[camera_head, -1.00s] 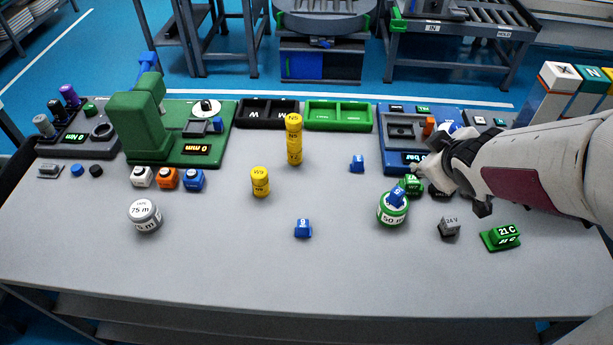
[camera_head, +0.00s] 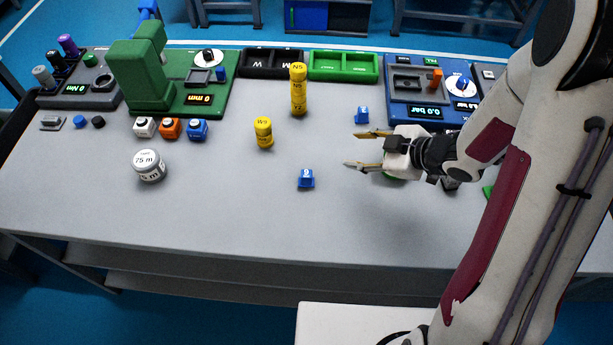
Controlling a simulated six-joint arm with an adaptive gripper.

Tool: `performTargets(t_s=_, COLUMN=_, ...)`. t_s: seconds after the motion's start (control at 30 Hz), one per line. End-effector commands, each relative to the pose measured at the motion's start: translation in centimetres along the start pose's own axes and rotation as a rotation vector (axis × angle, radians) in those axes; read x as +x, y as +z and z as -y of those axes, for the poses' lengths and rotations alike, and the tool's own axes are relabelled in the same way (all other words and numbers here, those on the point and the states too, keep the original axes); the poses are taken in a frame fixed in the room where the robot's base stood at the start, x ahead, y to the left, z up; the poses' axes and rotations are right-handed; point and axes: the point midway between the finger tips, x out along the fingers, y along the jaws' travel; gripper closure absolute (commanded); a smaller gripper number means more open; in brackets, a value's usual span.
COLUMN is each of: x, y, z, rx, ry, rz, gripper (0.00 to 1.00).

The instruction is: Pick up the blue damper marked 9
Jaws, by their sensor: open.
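One small blue damper (camera_head: 306,179) stands on the bare grey table (camera_head: 230,215) near the middle front. A second blue damper (camera_head: 361,115) stands farther back and to the right. Both carry a small white mark, too small to read surely, so I cannot tell which is marked 9. My gripper (camera_head: 353,150) is open and empty, its two fingers pointing left. It appears in front of the back damper and to the right of the front one. The gripper hides most of a green-rimmed round can (camera_head: 393,178); the blue piece on top of it is hidden.
A yellow stack (camera_head: 298,90) and a shorter yellow stack (camera_head: 263,133) stand left of the gripper. A white can (camera_head: 149,166) stands at left. Black and green trays (camera_head: 343,66) and a blue test station (camera_head: 428,90) line the back. The front middle is clear.

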Motion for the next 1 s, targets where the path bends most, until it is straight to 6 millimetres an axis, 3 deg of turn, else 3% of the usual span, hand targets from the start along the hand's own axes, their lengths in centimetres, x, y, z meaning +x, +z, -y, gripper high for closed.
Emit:
performTargets(t_s=0.2, x=1.7, y=-0.8, z=4.5, rx=0.001, ry=-0.12, rz=-0.162, gripper=0.57)
performTargets(t_s=0.4, x=2.0, y=-1.8, z=7.3, rx=0.011, ry=-0.192, rz=-0.277, gripper=0.57)
performTargets(t_s=1.0, x=2.2, y=-2.3, z=8.3, rx=0.015, ry=-0.215, rz=-0.319, gripper=0.57)
